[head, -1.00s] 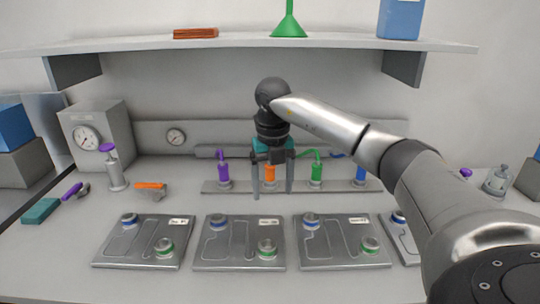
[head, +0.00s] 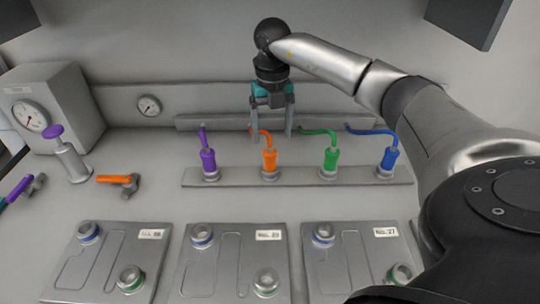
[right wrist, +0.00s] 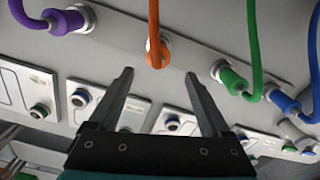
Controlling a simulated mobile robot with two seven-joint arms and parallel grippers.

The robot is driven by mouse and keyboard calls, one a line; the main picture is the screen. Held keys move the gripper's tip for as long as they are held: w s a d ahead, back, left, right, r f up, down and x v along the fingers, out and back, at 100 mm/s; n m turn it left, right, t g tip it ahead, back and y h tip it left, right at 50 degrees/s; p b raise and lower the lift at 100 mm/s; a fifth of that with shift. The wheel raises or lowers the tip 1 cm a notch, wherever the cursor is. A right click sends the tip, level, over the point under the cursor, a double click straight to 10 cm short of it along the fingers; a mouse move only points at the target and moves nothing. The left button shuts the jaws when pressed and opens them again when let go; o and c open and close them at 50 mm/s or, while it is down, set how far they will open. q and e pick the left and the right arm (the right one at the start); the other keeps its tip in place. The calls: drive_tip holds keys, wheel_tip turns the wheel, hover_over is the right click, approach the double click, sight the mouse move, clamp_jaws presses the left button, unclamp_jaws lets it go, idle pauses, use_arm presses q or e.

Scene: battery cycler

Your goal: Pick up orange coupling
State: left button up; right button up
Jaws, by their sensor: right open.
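The orange coupling (head: 269,159) stands upright in the grey rail, with an orange hose running from its top to the wall behind. It also shows in the right wrist view (right wrist: 156,50), ahead of the fingers and between their directions. My right gripper (head: 271,136) is open and empty, above and behind the coupling in the head view, with its fingers pointing down. In the right wrist view the right gripper (right wrist: 160,72) has its two fingers wide apart, and no contact with the coupling is visible. My left gripper is not in view.
A purple coupling (head: 208,160) stands left of the orange one; green (head: 331,158) and blue (head: 389,158) couplings stand to the right on the same rail (head: 300,177). Flat plates with ports (head: 232,262) lie in front. An orange-handled valve (head: 118,181) lies left on the bench.

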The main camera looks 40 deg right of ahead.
sight(270, 157)
wheel_tip(270, 157, down, 9)
drive_tip(key=shift+w+r+b, duration=0.1)
drive_tip(key=shift+w+b, duration=0.05)
drive_tip(key=shift+b, duration=0.2)
drive_tip(key=shift+c, duration=0.4)
clamp_jaws()
idle(0.4)
